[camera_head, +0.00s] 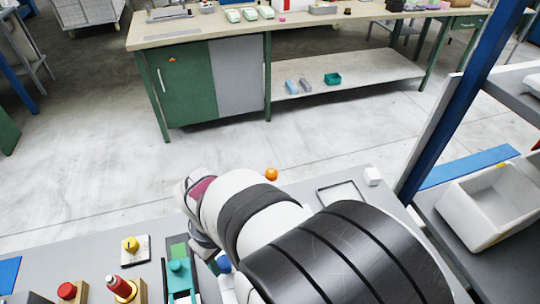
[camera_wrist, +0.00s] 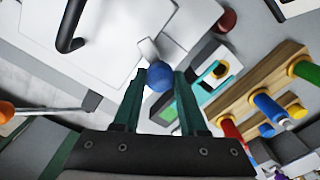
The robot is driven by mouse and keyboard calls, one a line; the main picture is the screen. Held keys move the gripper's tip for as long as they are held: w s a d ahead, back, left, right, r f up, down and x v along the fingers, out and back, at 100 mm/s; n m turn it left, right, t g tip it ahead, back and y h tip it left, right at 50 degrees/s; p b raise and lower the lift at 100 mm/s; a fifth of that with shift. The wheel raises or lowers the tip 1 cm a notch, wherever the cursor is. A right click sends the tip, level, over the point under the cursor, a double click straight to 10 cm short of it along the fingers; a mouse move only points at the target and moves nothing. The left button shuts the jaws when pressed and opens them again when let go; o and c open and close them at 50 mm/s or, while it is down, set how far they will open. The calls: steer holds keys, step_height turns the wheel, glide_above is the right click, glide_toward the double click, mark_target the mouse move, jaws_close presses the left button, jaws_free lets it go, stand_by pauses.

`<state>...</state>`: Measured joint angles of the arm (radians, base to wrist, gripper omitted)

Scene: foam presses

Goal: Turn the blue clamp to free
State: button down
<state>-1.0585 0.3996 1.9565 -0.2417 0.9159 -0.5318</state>
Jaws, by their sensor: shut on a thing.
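The blue clamp shows as a round blue knob (camera_wrist: 159,76) between my fingertips in the wrist view. My gripper (camera_wrist: 158,80) is shut on this blue knob, with one dark green finger on either side of it. A white body lies behind the knob; I cannot tell which way the clamp is turned. In the head view a bit of the blue knob (camera_head: 224,264) shows just below my arm, next to a white part. My arm hides most of my gripper and the clamp there.
A teal fixture (camera_head: 180,280) stands left of the clamp. A yellow knob (camera_head: 130,244), a red button (camera_head: 67,290) and a red-handled lever (camera_head: 119,286) are further left. An orange ball (camera_head: 271,174) is beyond my arm. A white bin (camera_head: 490,210) is at right.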

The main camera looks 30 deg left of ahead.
steer(key=m, duration=1.2)
steer(key=shift+m, duration=0.7)
steer(key=shift+c, duration=2.2)
jaws_free()
step_height(320, 180, up, 16)
